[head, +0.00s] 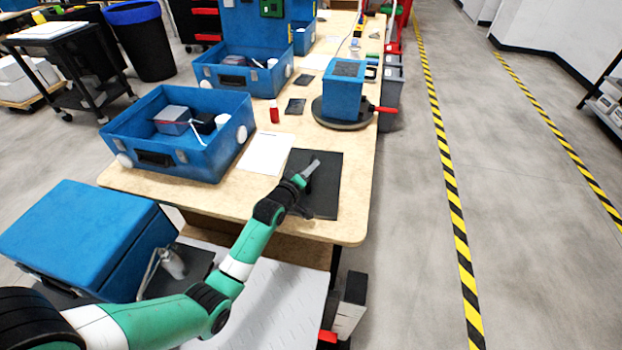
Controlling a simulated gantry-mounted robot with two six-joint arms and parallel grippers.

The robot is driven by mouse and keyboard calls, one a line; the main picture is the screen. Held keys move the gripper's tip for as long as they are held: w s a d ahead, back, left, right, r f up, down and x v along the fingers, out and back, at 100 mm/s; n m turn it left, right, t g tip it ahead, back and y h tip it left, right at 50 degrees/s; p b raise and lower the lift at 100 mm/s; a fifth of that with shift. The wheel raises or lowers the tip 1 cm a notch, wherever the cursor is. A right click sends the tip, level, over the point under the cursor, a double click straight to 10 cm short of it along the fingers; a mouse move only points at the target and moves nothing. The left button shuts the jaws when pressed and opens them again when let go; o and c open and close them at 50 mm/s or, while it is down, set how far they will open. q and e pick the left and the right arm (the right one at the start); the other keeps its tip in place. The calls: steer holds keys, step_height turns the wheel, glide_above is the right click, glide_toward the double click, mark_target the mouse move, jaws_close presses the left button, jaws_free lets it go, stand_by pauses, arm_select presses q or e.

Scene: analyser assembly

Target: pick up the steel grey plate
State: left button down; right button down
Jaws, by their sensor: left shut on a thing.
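My left gripper (301,180) reaches in from the lower left over a dark mat (326,197) near the front of the wooden table. It is shut on a small light grey piece (312,168), which appears to be the steel grey plate, seen narrow and tilted at the fingertips. The fingers partly hide it, and I cannot tell whether it touches the mat. My right gripper is not in view.
A white sheet (266,153) lies left of the mat. An open blue case (215,163) holds parts at the left. A blue box (343,90) stands on a round dark base behind the mat. A small red item (274,112) and dark flat pieces (295,106) lie between.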

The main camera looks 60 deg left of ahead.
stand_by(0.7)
arm_select(q)
steer(key=shift+r, duration=0.2)
steer(key=shift+r+p, duration=0.65)
steer(key=shift+r, duration=0.2)
step_height(320, 180, up, 2)
steer(key=shift+p, duration=0.7)
steer(key=s+d+r+p, duration=0.1)
steer(key=r, duration=0.1)
steer(key=s+d+r+p, duration=0.1)
steer(key=r+p, duration=0.1)
steer(key=s+d+r+p, duration=0.1)
steer(key=d+r, duration=0.1)
steer(key=shift+s+r, duration=0.15)
steer(key=shift+s, duration=0.05)
steer(key=w+d+r+p+v, duration=0.1)
steer(key=p+v, duration=0.2)
steer(key=v, duration=0.6)
steer(key=shift+d, duration=0.2)
steer(key=shift+w, duration=0.1)
